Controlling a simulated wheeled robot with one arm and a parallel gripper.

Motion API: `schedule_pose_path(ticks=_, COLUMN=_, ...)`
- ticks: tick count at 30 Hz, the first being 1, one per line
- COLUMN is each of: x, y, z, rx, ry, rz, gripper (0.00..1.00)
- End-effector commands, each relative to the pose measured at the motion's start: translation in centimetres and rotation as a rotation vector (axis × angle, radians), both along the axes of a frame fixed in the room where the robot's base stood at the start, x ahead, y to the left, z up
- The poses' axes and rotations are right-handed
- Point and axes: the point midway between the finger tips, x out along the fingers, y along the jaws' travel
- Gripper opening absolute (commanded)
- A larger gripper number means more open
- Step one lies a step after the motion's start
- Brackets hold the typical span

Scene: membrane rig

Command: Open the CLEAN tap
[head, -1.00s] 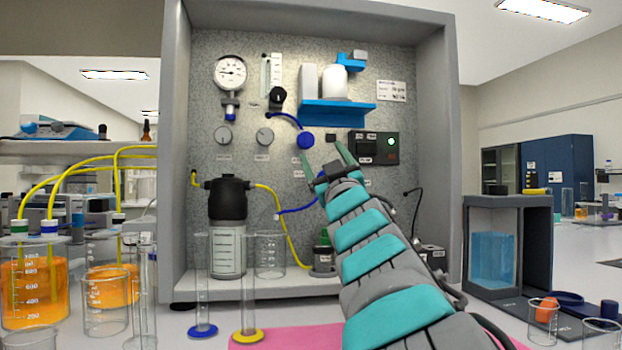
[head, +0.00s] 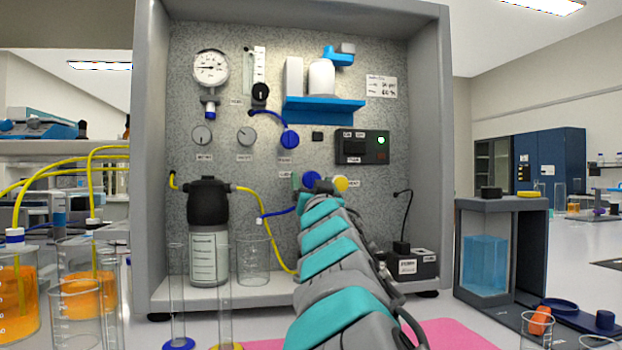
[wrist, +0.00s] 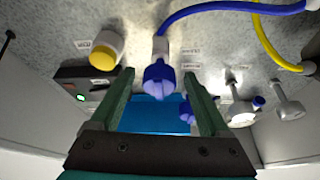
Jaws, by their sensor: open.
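A blue tap knob (head: 311,179) sits low on the speckled panel, with a blue hose running to it. Its small label, at its left, is too blurred to read surely, though it seems to be the CLEAN tap. In the wrist view this blue knob (wrist: 158,80) appears between the two green fingers of my gripper (wrist: 160,76). The fingers are spread apart and hold nothing; I cannot tell whether they touch it. In the head view my gripper (head: 318,186) is in front of the panel and partly hides the knob.
A yellow-and-white knob (head: 341,184) is close at the right of the blue one. Another blue knob (head: 290,139) and a blue shelf (head: 325,108) are above. A black switch box (head: 362,147) is at upper right. Glass cylinders (head: 224,300) stand at the front left.

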Motion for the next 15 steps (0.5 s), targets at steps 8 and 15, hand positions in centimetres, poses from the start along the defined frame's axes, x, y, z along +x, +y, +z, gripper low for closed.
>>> schedule_pose_path(ticks=8, x=1.4, y=0.2, z=0.3, rx=0.000, ry=0.004, rz=-0.001, gripper=0.80)
schedule_pose_path(ticks=15, x=1.4, y=0.3, z=0.4, rx=0.000, ry=0.003, rz=0.000, gripper=0.80)
